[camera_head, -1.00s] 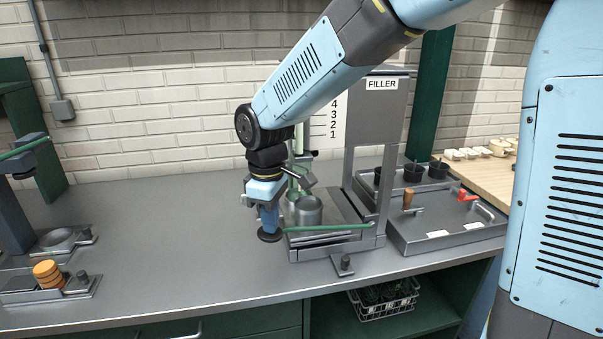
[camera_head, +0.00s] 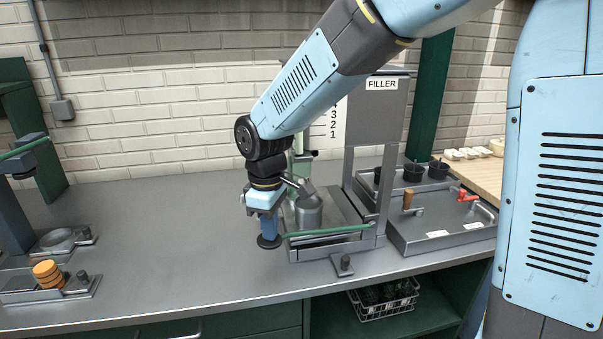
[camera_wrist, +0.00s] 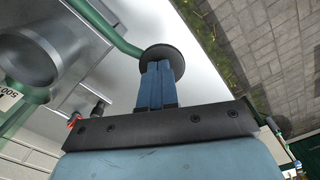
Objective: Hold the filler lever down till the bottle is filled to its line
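The filler (camera_head: 378,115) stands at the middle back of the counter, with its sign on top. Its green lever (camera_head: 330,232) points left at the front, almost level. A dark round knob (camera_head: 268,241) is at its left end; it also shows in the wrist view (camera_wrist: 161,56). My gripper (camera_head: 268,228) points down on this knob; its blue fingers look closed together, tips at the knob, in the wrist view (camera_wrist: 160,72). A grey metal cylinder (camera_head: 308,212) stands behind the lever. A pale green upright part is partly hidden by my arm. I cannot make out the bottle's fill level or line.
A tray with black cups (camera_head: 413,172) and a grey panel with small handles (camera_head: 445,228) stand to the right. Orange discs (camera_head: 47,273) sit at the left. A wire basket (camera_head: 386,298) is under the counter.

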